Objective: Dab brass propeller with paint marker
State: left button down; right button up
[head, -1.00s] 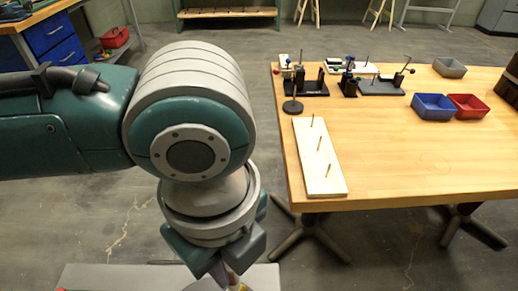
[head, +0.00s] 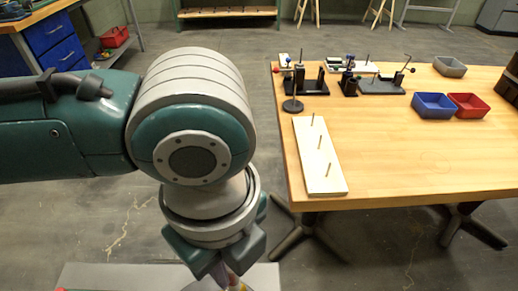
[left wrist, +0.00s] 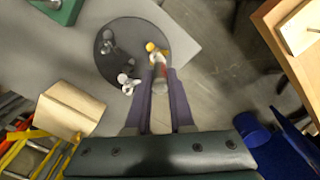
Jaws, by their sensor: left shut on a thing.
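My left gripper (left wrist: 160,78) points at a dark round plate (left wrist: 118,52) in the left wrist view. Its two purple fingers are shut on the paint marker (left wrist: 159,86), a pale stick with a red band near its far end. The brass propeller (left wrist: 152,46), small and yellow, is at the plate's right side, just past the marker's end. I cannot tell whether they touch. Two silvery propellers (left wrist: 127,83) (left wrist: 108,42) are also on the plate. In the head view my left gripper (head: 228,272) is at the bottom edge, mostly hidden by its own wrist. My right gripper is not in view.
At right in the head view, a wooden workbench (head: 420,160) bears a pegged white board (head: 318,170), black stands and small bins (head: 433,105).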

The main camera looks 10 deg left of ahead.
pick_arm(q)
jog(key=shift+f, duration=0.15)
dwell(1.5)
notch_tip(320, 180, up, 5)
jog(key=p, duration=0.6)
dwell(0.5)
